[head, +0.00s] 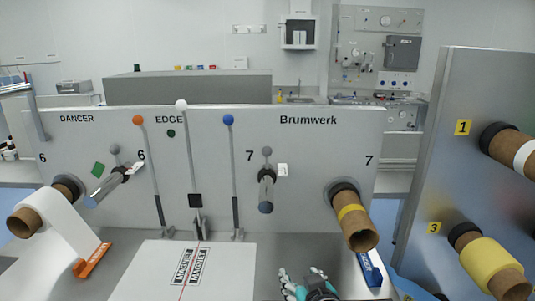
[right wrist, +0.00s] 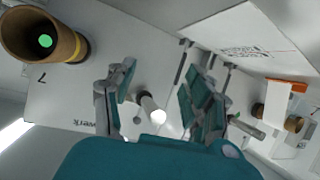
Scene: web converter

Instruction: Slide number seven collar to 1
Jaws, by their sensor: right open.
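The number 7 guide rod (head: 267,190) stands out from the white panel, below the middle "7" label. It has a dark end and a small scale tag (head: 282,170) beside it. A separate collar and the scale's digits are too small to tell. In the right wrist view, a pale rod end (right wrist: 152,110) shows between the open fingers, with no finger seen touching it. My right gripper (head: 303,277) is open and empty at the bottom of the head view, below the rod; it also shows in the right wrist view (right wrist: 160,85). My left gripper is not in view.
A cardboard core (head: 362,238) with a yellow band sits on the right spindle. Upright levers with blue (head: 228,119), white and orange knobs stand left of the rod. A white splice table (head: 180,270) lies below. A metal panel (head: 455,150) with spindles stands at right.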

